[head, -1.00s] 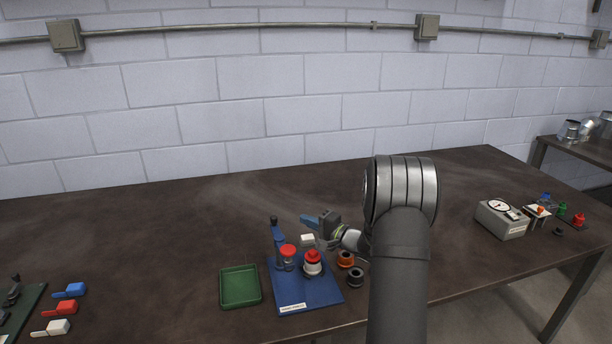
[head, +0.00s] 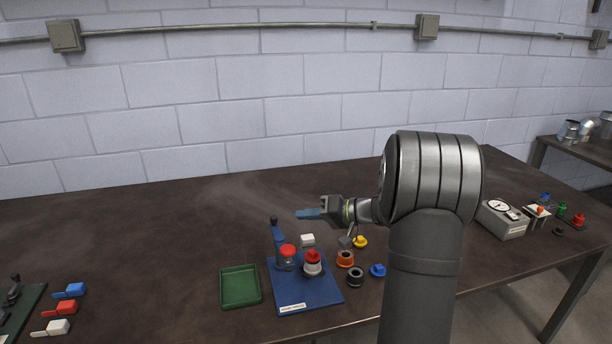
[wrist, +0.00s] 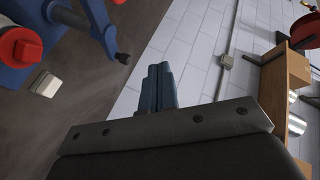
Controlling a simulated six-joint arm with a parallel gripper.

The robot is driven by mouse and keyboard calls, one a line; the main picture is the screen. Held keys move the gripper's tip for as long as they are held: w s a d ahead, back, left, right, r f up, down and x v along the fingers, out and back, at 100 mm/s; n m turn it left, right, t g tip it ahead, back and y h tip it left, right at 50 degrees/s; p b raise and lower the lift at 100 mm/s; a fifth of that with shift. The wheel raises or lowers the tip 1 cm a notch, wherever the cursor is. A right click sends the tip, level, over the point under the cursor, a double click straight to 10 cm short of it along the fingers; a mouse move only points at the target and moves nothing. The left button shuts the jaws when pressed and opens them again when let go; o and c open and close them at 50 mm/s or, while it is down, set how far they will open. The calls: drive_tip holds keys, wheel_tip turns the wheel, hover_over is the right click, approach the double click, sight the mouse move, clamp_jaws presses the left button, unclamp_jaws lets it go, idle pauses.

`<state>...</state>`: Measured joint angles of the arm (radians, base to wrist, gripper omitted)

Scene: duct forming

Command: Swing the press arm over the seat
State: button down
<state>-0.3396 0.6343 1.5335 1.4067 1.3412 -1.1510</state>
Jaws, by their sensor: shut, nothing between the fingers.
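The blue press fixture (head: 318,294) stands on the table in the head view. Its blue press arm (head: 279,240) has a dark knob at its upper end and a red round piece (head: 287,251) beside it. A grey-white round seat (head: 312,269) with a red part on top stands just right of that red piece. My gripper (head: 300,213) is shut and empty, held above and behind the fixture, pointing left, apart from the arm. In the wrist view its blue fingers (wrist: 158,88) are together. Blue press parts (wrist: 95,20) and a dark knob (wrist: 123,58) show upper left.
A green tray (head: 240,305) lies left of the fixture. Orange (head: 345,258), black (head: 355,277), blue (head: 378,270) and yellow (head: 360,241) parts lie to its right. A white block (head: 307,240) is behind. A gauge box (head: 502,218) stands far right.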

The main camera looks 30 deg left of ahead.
sight(281, 240)
drive_tip(key=s+d+r+n+t+h, duration=0.1)
drive_tip(key=s+d+r+n+h, duration=0.15)
drive_tip(key=r+n+h, duration=0.4)
drive_tip(key=s+d+r+n+t+h, duration=0.1)
drive_tip(key=s+r+n+h, duration=0.25)
drive_tip(key=r+n, duration=0.45)
drive_tip(key=w+f+m+t+y, duration=0.1)
drive_tip(key=w+f+m+y, duration=0.6)
drive_tip(key=f+m, duration=0.45)
drive_tip(key=w+f+m+y, duration=0.6)
drive_tip(key=w+f+m, duration=0.1)
drive_tip(key=f+m, duration=0.45)
drive_tip(key=s+a, duration=0.2)
drive_tip(key=a, duration=1.1)
drive_tip(key=shift+s+t, duration=0.25)
drive_tip(key=shift+t, duration=0.05)
